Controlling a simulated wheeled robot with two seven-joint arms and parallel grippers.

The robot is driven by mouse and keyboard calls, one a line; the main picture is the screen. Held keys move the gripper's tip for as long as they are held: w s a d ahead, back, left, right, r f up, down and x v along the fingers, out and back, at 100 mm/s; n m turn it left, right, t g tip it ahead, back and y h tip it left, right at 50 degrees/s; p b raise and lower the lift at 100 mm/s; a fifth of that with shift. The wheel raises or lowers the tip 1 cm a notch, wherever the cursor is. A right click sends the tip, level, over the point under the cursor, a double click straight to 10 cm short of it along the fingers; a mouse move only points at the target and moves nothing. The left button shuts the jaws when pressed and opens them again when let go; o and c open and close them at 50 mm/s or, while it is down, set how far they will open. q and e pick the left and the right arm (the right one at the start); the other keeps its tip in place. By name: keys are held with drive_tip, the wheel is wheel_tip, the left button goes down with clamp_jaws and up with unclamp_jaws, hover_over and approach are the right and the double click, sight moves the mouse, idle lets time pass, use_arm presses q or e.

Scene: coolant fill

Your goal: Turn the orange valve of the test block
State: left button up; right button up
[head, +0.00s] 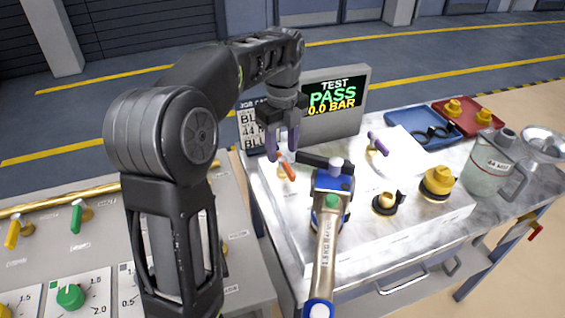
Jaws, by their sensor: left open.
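The orange valve (287,170) has a small orange lever and stands at the back left of the white test block (300,235). My left gripper (283,147) comes down from above, its purple-tipped fingers pointing down and spread apart. The fingers are just above or around the orange lever; whether they touch it I cannot tell. Nothing else shows between them. A purple-handled valve (377,145) stands further right on the block. My right gripper is not in view.
A beige tool with blue ends (325,255) stands close right of the valve, with a black bar near the gripper. The screen (333,97) behind reads TEST PASS 0.0 BAR. A yellow cap (437,183), jug (488,165), blue tray (393,118) and red tray (490,128) are right.

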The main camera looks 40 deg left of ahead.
sight(283, 158)
use_arm(q)
drive_tip(key=shift+f, duration=2.1)
drive_tip(key=shift+c, duration=0.5)
clamp_jaws()
